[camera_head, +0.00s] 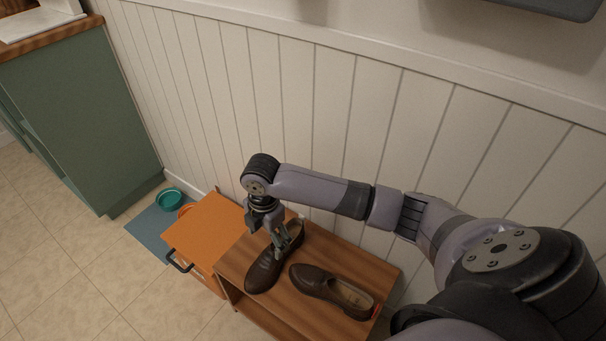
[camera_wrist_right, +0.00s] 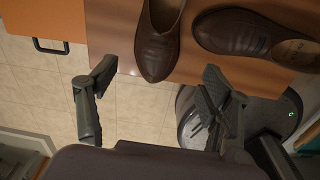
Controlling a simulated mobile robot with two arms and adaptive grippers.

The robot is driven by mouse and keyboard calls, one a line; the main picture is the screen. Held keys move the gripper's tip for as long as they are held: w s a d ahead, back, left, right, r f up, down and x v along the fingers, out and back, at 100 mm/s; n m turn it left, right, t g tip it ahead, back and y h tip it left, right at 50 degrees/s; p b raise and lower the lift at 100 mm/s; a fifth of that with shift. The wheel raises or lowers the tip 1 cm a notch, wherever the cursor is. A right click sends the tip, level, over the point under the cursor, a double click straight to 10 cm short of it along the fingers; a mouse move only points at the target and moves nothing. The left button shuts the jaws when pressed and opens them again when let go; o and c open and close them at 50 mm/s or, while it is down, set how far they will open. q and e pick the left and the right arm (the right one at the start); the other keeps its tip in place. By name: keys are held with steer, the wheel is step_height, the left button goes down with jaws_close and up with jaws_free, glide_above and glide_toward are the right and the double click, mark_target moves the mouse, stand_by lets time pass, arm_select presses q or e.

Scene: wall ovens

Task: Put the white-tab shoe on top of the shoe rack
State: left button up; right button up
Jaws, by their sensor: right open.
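Two dark brown leather shoes lie on top of the wooden shoe rack (camera_head: 238,262). The left shoe (camera_head: 263,271) has a small pale spot by its heel, which may be the white tab. The right shoe (camera_head: 325,284) has a red tab at its heel. My right gripper (camera_head: 284,244) is open over the left shoe, in front of its heel end. In the right wrist view the left shoe (camera_wrist_right: 158,45) has its toe between the spread fingers of my right gripper (camera_wrist_right: 158,82), with clear gaps on both sides. The right shoe (camera_wrist_right: 235,32) is beside it. My left gripper is out of view.
An orange cabinet (camera_head: 207,230) with a black handle stands left of the rack. A teal bowl (camera_head: 169,198) sits on a blue mat (camera_head: 150,232) beyond it. A panelled wall (camera_head: 310,110) closes off the back. Tiled floor (camera_head: 60,270) is clear at lower left.

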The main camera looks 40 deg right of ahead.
steer(key=s+a+f+m+t+y, duration=0.2)
steer(key=s+a+m, duration=0.5)
steer(key=s+a, duration=0.3)
steer(key=s+d+r+m+t+h, duration=0.1)
steer(key=s+d+r+m+h, duration=0.1)
steer(key=s+d+m, duration=0.7)
steer(key=s+m, duration=0.3)
steer(key=shift+r, duration=0.2)
